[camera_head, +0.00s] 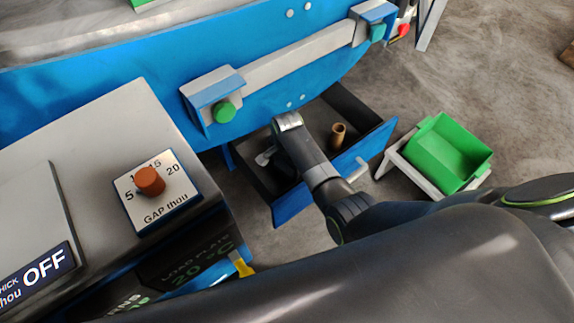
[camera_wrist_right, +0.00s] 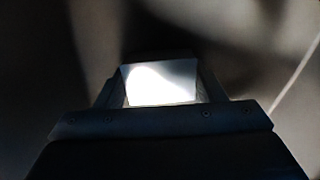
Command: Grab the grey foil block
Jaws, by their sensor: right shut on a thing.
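The grey foil block (camera_wrist_right: 160,84) shows in the right wrist view as a bright, pale, flat-faced piece between the two fingers. My right gripper (camera_wrist_right: 160,70) is shut on it. In the head view my right arm reaches into the open dark drawer (camera_head: 255,182) under the blue machine. The gripper's fingers are mostly hidden there by my wrist. A small pale grey part shows beside the wrist, and I cannot tell if it is the block or a finger. My left gripper is not in view.
A tan cylinder (camera_head: 338,135) stands in the drawer right of my wrist. A green bin (camera_head: 440,165) sits on a white stand to the right. The blue machine (camera_head: 130,75) overhangs the drawer's back. A grey control box (camera_head: 110,140) with an orange knob (camera_head: 149,181) stands left.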

